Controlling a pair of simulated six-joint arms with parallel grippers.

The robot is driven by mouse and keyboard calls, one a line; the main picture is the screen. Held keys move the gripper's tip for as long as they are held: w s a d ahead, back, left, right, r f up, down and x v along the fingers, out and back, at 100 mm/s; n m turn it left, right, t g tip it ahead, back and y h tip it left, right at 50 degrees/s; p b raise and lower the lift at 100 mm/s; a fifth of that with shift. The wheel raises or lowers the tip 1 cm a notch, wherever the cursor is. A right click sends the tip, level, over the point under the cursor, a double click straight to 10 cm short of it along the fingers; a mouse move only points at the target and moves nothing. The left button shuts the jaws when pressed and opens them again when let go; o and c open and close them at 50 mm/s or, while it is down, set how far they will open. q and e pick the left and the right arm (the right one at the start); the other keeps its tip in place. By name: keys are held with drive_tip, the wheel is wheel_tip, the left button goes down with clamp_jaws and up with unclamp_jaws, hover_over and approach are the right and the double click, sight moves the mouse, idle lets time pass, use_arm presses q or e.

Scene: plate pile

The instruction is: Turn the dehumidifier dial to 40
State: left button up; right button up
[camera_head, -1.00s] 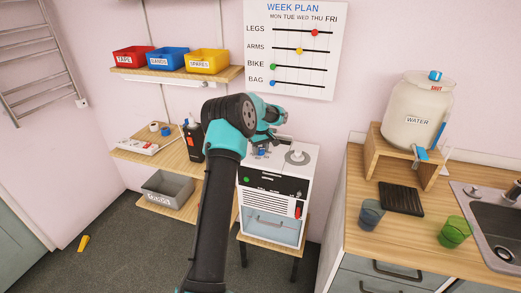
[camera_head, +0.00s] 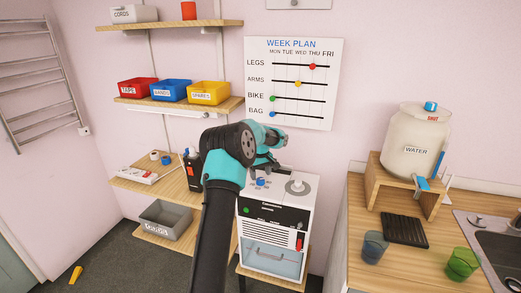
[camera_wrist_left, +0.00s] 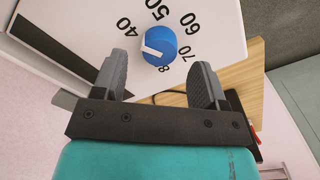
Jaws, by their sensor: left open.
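The dehumidifier (camera_head: 306,215) is a white box with a black front strip, standing on a low wooden stand. Its blue dial (camera_head: 261,182) is on the top face, partly behind my left arm in the head view. My right gripper is not in view.
A round grey fitting (camera_head: 298,187) sits beside the dial on the top. A wooden counter (camera_head: 370,215) with cups and a water container (camera_head: 418,140) is on the right.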

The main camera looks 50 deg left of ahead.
sight(260, 179)
use_arm(q)
wheel_tip(260, 179, up, 14)
idle(0.4)
drive_tip(key=shift+f, duration=0.1)
idle(0.3)
